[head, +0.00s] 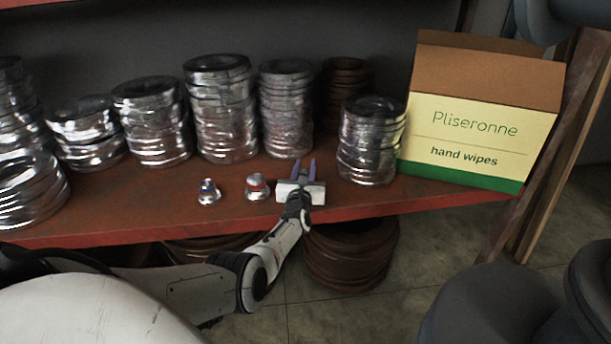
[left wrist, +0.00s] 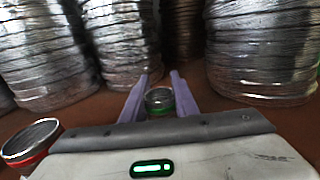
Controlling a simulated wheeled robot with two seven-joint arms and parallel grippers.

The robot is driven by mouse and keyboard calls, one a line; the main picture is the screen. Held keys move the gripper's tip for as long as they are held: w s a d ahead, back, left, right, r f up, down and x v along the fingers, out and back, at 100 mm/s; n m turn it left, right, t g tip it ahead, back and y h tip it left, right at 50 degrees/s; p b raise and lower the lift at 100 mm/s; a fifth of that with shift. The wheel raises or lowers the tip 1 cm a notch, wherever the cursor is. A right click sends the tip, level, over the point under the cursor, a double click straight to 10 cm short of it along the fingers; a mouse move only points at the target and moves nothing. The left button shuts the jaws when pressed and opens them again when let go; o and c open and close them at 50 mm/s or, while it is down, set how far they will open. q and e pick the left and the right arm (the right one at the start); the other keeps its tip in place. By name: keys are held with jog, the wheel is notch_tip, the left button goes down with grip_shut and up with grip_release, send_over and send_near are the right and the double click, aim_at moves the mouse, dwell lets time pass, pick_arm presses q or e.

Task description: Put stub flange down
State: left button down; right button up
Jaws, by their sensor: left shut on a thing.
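My left gripper (head: 303,172) is low over the front part of the red-brown shelf (head: 370,200), pointing toward the back. It is shut on a small round metal piece with a green band, which I take as the stub flange; it shows between the purple fingers in the left wrist view (left wrist: 160,100). In the head view the gripper hides it. I cannot tell whether it touches the shelf. A similar metal piece with a red band (head: 258,187) stands just left of the gripper; it also shows in the left wrist view (left wrist: 30,141). My right gripper is not in view.
Another small metal piece (head: 208,192) stands further left. Stacks of shiny ring coils (head: 222,110) line the back, with one stack (head: 371,140) close to the right of my gripper. A hand wipes box (head: 478,125) stands at the right. The shelf's front strip is mostly clear.

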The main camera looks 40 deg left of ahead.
pick_arm(q)
jog(key=shift+f, duration=0.35)
jog(key=shift+r, duration=0.1)
jog(key=shift+f, duration=0.2)
jog(key=c, duration=1.4)
grip_release()
